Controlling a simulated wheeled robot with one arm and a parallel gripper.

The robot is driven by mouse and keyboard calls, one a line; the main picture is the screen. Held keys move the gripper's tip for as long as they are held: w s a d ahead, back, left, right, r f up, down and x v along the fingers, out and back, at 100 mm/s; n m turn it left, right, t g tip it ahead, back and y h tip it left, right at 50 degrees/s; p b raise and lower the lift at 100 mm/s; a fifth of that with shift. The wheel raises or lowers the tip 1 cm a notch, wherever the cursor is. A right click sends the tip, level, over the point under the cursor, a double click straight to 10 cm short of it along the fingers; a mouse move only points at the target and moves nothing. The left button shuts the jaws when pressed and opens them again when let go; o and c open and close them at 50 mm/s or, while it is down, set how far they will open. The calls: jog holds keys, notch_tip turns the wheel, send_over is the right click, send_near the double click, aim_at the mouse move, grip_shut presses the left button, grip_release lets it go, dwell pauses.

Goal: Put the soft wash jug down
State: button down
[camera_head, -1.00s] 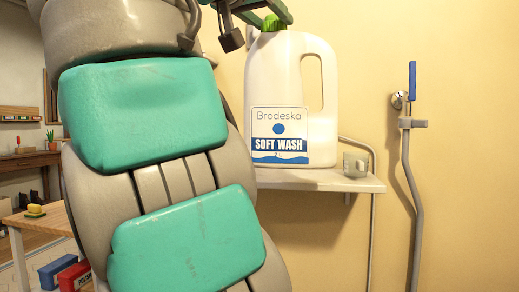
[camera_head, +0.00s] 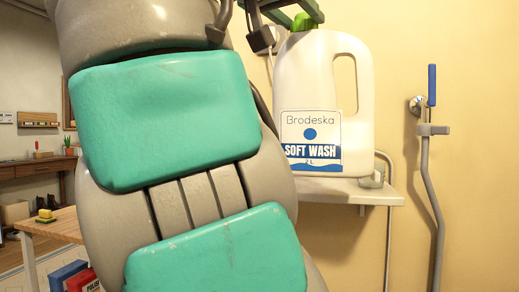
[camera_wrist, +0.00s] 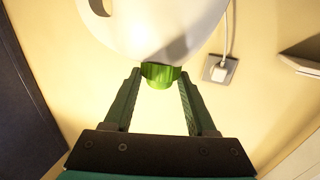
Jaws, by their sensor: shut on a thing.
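The soft wash jug (camera_head: 350,130) is a large white bottle with a handle, a blue and white label and a green cap (camera_wrist: 160,76). It looks upright in the head view, in front of or over a white wall shelf (camera_head: 340,193). I cannot tell whether its base touches the shelf. My gripper (camera_wrist: 160,80) is shut on the jug at its green cap, with one dark green finger on each side in the wrist view. In the head view my gripper shows only partly, at the top edge.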

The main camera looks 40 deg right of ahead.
jog(key=shift+s+d, duration=0.1)
jog(key=shift+d, duration=0.05)
jog(key=w+d+f, duration=0.2)
jog(key=w+d, duration=0.2)
jog(key=w, duration=0.2)
jog(key=w+d+f, duration=0.3)
jog(key=w+d, duration=0.1)
jog(key=w, duration=0.3)
jog(key=shift+w+d+b, duration=0.15)
jog(key=shift+d+b, duration=0.15)
jog(key=shift+b, duration=0.1)
dwell(0.5)
jog(key=shift+c, duration=1)
grip_release()
jog(key=shift+f, duration=0.1)
